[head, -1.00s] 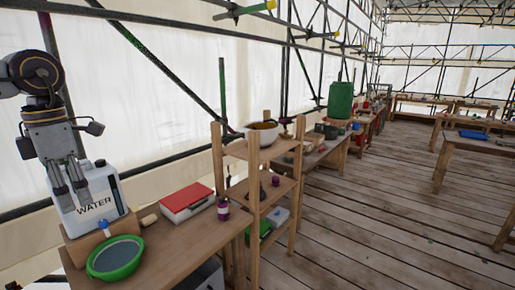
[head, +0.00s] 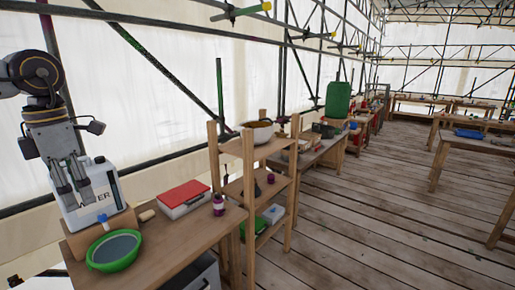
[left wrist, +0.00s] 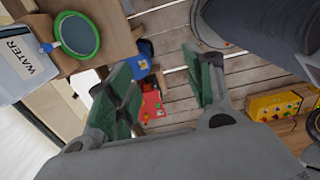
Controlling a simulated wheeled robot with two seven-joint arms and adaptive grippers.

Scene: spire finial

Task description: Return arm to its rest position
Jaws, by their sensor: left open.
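My left gripper (head: 72,188) hangs from my left arm at the left of the head view, fingers pointing down. In that view it overlaps the white water container (head: 98,190) behind it. In the left wrist view the two green-padded fingers (left wrist: 165,95) are apart with nothing between them. The water container (left wrist: 28,62) lies off to the upper left there, clear of the fingers. My right gripper is not in either view.
A wooden table (head: 170,250) holds a green-rimmed bowl (head: 114,250), a red-lidded box (head: 184,197) and a purple-labelled jar (head: 218,205). A wooden shelf (head: 248,185) stands right of it. A yellow box (left wrist: 283,104) is on the floor. The plank floor (head: 370,215) at right is open.

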